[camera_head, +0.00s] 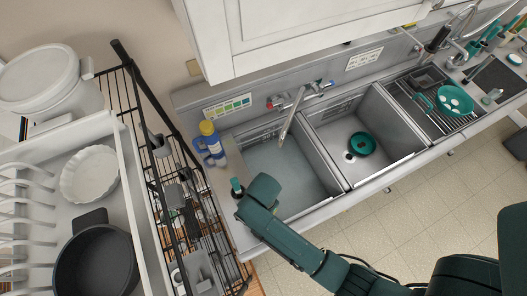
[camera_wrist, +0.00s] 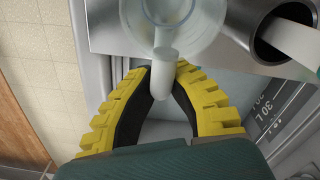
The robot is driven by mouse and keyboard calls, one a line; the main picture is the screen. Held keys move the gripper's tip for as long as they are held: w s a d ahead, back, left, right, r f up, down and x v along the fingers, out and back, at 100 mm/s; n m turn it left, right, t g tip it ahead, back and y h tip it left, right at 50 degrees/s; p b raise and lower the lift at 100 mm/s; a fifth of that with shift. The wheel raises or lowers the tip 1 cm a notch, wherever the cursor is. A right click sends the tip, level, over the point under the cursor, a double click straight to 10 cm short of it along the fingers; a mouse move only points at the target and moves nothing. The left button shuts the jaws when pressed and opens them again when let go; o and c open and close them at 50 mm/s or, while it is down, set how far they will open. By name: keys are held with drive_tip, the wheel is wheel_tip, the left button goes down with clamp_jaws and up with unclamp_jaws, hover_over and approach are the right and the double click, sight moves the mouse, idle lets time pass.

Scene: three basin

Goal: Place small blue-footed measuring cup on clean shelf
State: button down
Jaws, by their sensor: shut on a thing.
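In the wrist view my gripper (camera_wrist: 164,72) has its yellow-edged, black-padded fingers closed on a pale, rounded handle (camera_wrist: 165,66). The handle joins a clear, round cup (camera_wrist: 170,18) at the top of the view, partly cut off by the frame edge. In the head view my fingers and the cup are hidden by my own green wrist, which is over the front left of the left basin (camera_head: 290,180). A black wire shelf rack (camera_head: 160,150) stands left of the basins; whether it is the clean shelf is not shown.
A metal cylinder (camera_wrist: 262,35) is close right of the cup in the wrist view. A faucet (camera_head: 293,112) reaches over that basin.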

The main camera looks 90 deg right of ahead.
drive_tip(key=shift+f, duration=1.3)
drive_tip(key=c, duration=1.2)
unclamp_jaws()
drive_tip(key=shift+f, duration=0.1)
drive_tip(key=shift+c, duration=0.2)
wheel_tip(320, 180, up, 12)
drive_tip(key=shift+r, duration=0.15)
